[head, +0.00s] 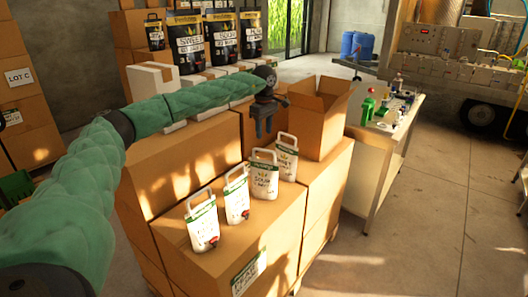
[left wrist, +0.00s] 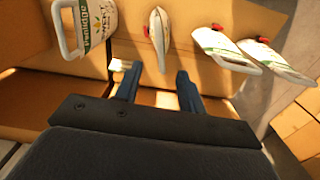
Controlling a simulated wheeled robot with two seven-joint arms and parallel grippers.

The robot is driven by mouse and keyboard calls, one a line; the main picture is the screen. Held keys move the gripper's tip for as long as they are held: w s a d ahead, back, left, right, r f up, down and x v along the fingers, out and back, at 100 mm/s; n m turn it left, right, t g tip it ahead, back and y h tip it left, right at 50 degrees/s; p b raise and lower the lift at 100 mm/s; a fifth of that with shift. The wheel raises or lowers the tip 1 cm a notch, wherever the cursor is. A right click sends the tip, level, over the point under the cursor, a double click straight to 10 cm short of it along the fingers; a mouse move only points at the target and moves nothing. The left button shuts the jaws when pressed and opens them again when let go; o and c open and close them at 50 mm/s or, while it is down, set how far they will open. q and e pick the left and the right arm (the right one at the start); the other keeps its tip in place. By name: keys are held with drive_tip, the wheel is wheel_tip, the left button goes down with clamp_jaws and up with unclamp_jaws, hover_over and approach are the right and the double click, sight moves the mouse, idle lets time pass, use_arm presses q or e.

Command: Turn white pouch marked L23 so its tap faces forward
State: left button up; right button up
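Several white pouches with green-banded labels stand in a row on a cardboard box: the nearest (head: 202,224), the second (head: 236,198), the third (head: 264,174) and the farthest (head: 286,160). The two nearest show red taps at their lower right; no tap shows on the other two. The prints are too small to tell which is L23. My left gripper (head: 264,134) points down, open and empty, above and behind the third pouch. In the left wrist view its fingers (left wrist: 158,92) are apart, below a pouch seen edge-on (left wrist: 158,38). My right gripper is out of view.
An open cardboard box (head: 318,112) stands just right of my left gripper. Black pouches (head: 220,42) stand on boxes behind. A side table (head: 385,138) with bottles and a green item is at right.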

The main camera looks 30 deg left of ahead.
use_arm(q)
drive_tip(key=shift+n, duration=0.9)
drive_tip(key=shift+n+p, duration=0.35)
drive_tip(key=shift+n, duration=0.65)
drive_tip(key=shift+f, duration=0.5)
wheel_tip(320, 180, down, 5)
drive_tip(key=shift+f+b, duration=0.1)
drive_tip(key=shift+b, duration=0.95)
wheel_tip(320, 180, down, 3)
drive_tip(key=shift+f+b, duration=0.2)
drive_tip(key=shift+b, duration=0.7)
drive_tip(key=shift+f, duration=0.25)
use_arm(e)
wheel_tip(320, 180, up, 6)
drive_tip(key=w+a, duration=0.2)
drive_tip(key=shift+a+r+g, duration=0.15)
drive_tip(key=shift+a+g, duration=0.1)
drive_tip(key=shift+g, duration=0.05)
use_arm(q)
clamp_jaws()
drive_tip(key=shift+r, duration=0.15)
